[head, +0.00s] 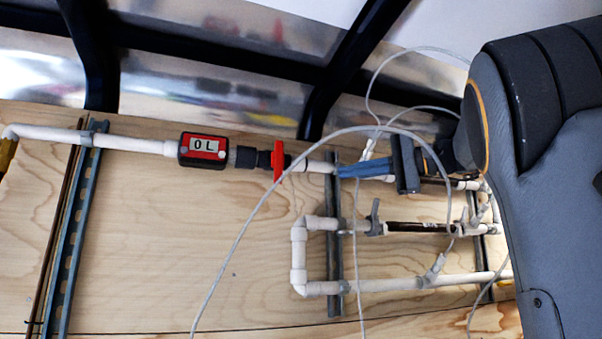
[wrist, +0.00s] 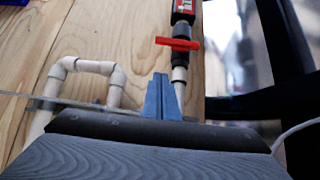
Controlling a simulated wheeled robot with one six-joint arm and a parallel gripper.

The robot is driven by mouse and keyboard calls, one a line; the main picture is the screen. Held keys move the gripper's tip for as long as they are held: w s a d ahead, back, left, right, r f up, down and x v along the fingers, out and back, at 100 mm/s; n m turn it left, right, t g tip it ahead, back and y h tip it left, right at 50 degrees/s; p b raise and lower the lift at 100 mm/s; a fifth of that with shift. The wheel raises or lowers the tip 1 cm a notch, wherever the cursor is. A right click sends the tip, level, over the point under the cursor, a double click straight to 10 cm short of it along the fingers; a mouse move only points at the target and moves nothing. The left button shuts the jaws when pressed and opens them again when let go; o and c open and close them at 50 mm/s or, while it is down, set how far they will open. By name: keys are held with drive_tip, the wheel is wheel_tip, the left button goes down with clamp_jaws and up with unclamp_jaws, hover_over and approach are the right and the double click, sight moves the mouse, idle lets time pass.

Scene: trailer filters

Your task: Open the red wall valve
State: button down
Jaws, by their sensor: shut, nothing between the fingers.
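The red wall valve handle (head: 278,161) is on the upper white pipe along the plywood wall, right of a black fitting. It stands crosswise to the pipe. It also shows in the wrist view (wrist: 177,44), crosswise above the fingertips. My gripper (head: 340,171) has blue fingers closed together with nothing between them. In the head view the fingertips point left at the handle, with a gap between. In the wrist view my gripper (wrist: 160,76) lies beside the pipe, below and slightly left of the handle, apart from it. The fingers hide part of the pipe behind them.
A red and black meter (head: 204,150) reading "0 L" sits left of the valve. A lower white pipe loop (head: 299,255) and a grey vertical strut (head: 334,262) are below my gripper. A thin white hose (head: 236,239) curves across the front.

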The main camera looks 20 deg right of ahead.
drive_tip(key=p, duration=0.5)
approach(282, 174)
drive_tip(key=w+a, duration=0.2)
drive_tip(key=w, duration=0.3)
drive_tip(key=shift+w+a+r, duration=0.1)
drive_tip(key=shift+a+r, duration=0.1)
drive_tip(key=shift+a, duration=0.6)
drive_tip(key=shift+w+f, duration=0.15)
drive_tip(key=shift+f, duration=0.05)
drive_tip(key=shift+a+b, duration=0.1)
drive_tip(key=shift+b, duration=0.25)
drive_tip(key=shift+t+y, duration=0.3)
